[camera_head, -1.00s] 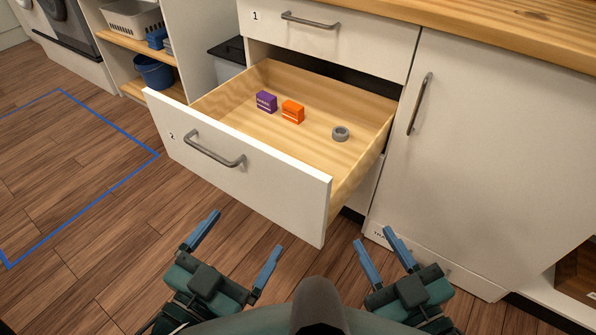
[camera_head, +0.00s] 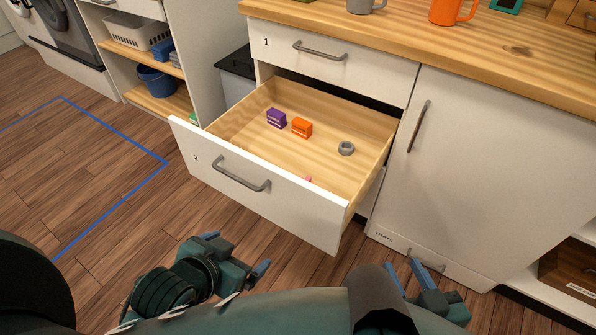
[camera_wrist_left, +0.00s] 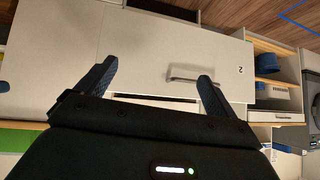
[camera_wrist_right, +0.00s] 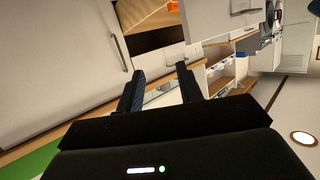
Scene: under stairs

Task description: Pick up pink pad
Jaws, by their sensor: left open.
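A small bit of pink (camera_head: 308,179), likely the pink pad, shows just above the front panel of the open drawer (camera_head: 262,187). The rest of it is hidden behind that panel. My left gripper (camera_head: 237,252) is in front of and below the drawer, open and empty. In the left wrist view its two fingers (camera_wrist_left: 157,72) stand wide apart, with the drawer front and handle beyond. My right gripper (camera_head: 405,276) is low in front of the cabinet, right of the drawer. In the right wrist view its fingers (camera_wrist_right: 160,72) are apart with nothing between them.
The drawer also holds a purple block (camera_head: 277,118), an orange block (camera_head: 302,127) and a grey ring (camera_head: 346,148). A grey mug (camera_head: 362,5) and an orange mug (camera_head: 450,11) stand on the wooden counter (camera_head: 420,40). A closed cabinet door (camera_head: 490,170) is at the right.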

